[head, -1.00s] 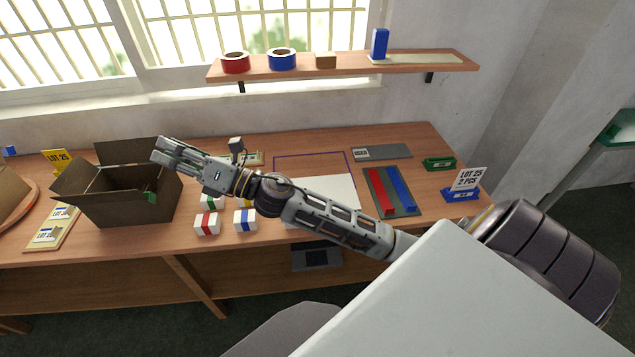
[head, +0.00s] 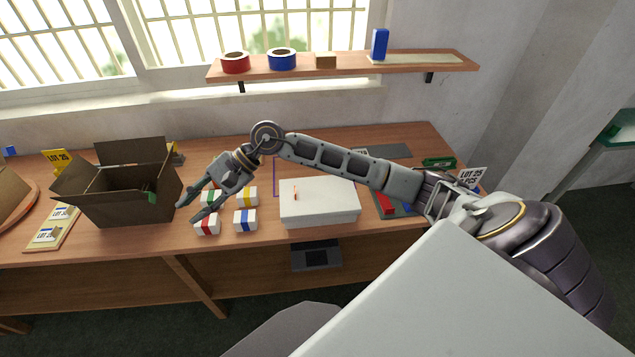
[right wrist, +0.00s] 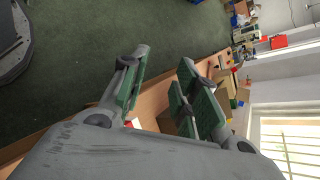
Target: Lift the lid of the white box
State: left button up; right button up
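The white box (head: 318,213) stands on the table right of the small blocks. Its lid (head: 325,192) is on, with a small orange-tan tab (head: 295,193) on top near the left side. My right gripper (head: 186,213) is left of the white box, by the small blocks and the brown carton. Its fingers are apart and nothing is between them; they also show spread in the right wrist view (right wrist: 155,90). My right arm passes behind and above the box. My left gripper is not in view.
An open brown carton (head: 128,205) stands at left. Several small white blocks with coloured bands, one blue-banded (head: 245,220), sit between carton and box. A grey tray (head: 408,205) with red and blue bars lies right of the box. A shelf (head: 345,69) hangs above.

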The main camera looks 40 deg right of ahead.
aim_at(318, 194)
jog(key=w+d+f+n+g+h, duration=0.2)
jog(key=d+n+h, duration=0.3)
jog(key=d+h, duration=1.5)
jog(key=d+f+y, duration=0.3)
jog(key=d+y, duration=0.1)
jog(key=d+f+y+p, duration=0.1)
jog(key=d+f+y, duration=0.2)
jog(key=f+y, duration=0.1)
jog(key=shift+d+f, duration=0.2)
jog(key=shift+d, duration=0.2)
jog(key=shift+w+f, duration=0.1)
jog(key=shift+f, duration=0.55)
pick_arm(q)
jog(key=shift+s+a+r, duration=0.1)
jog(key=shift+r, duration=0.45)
pick_arm(e)
jog(key=shift+f, duration=0.15)
jog(key=shift+f, duration=0.1)
jog(key=shift+a+f+p, duration=0.1)
jog(key=shift+f+p, duration=0.35)
jog(key=shift+f, duration=0.4)
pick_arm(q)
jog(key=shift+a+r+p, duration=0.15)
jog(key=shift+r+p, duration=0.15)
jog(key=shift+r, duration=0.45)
pick_arm(e)
jog(key=shift+f, duration=1.65)
